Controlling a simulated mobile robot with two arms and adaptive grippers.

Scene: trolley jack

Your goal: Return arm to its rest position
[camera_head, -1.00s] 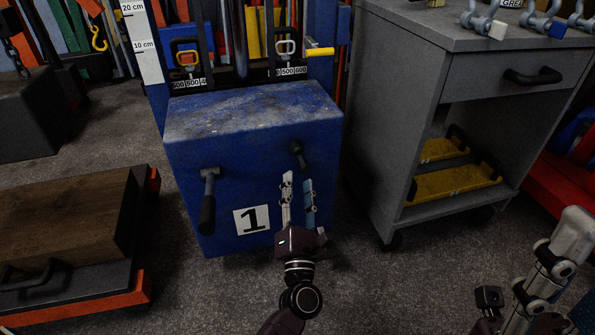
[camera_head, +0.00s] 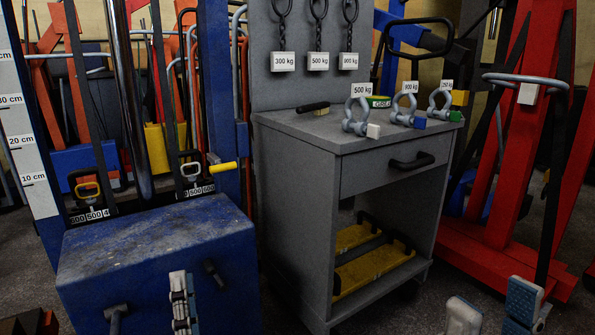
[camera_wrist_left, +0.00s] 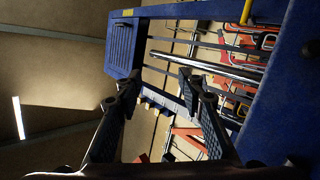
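My left gripper (camera_head: 183,300) shows at the bottom left of the head view, in front of the blue block (camera_head: 150,245). In the left wrist view its two fingers (camera_wrist_left: 160,100) stand apart with nothing between them. My right gripper (camera_head: 492,315) is at the bottom right of the head view. Its two light fingertips are apart, with only dark floor seen between them. The rest of both arms is below the head view's edge. The block's black handle shows beside my left fingers, and the block's lower part is cut off.
A grey cabinet (camera_head: 375,165) stands right of the block, with shackles (camera_head: 405,105) and a brush on top and yellow pieces (camera_head: 375,270) on its shelf. Weight-labelled chains hang above it. A red frame (camera_head: 505,150) is at right. Open floor shows in front of the cabinet.

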